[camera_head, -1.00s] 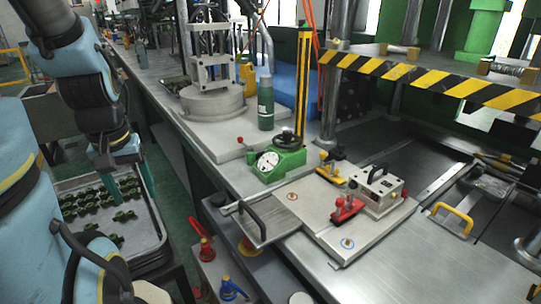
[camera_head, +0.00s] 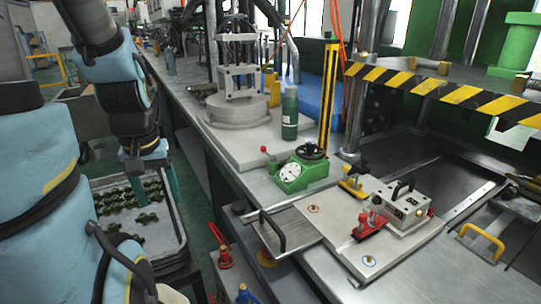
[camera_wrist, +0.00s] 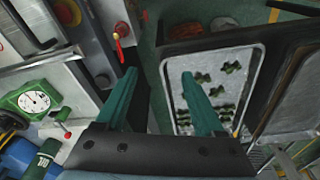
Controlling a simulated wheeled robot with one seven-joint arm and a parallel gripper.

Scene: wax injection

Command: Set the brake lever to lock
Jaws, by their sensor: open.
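No lever is labelled as the brake, so I cannot tell which it is. A red-handled lever (camera_head: 223,250) stands on the front side of the bench; it also shows in the wrist view (camera_wrist: 122,29). A small lever with a red ball knob (camera_head: 264,149) is beside the green gauge unit (camera_head: 292,176). It shows in the wrist view (camera_wrist: 66,113) too. A blue handle (camera_head: 243,295) is partly cut off at the bottom edge. My gripper (camera_wrist: 158,74) is open and empty, its green fingers apart. In the head view it hangs over the tray's side, left of the bench, clear of these levers.
A metal tray (camera_head: 180,236) holds several dark green parts. A plate with a black handle (camera_head: 271,233) and red and yellow clamps lies on the bench. A green bottle (camera_head: 289,115) stands behind the gauge. A striped press bar (camera_head: 440,88) crosses the right side.

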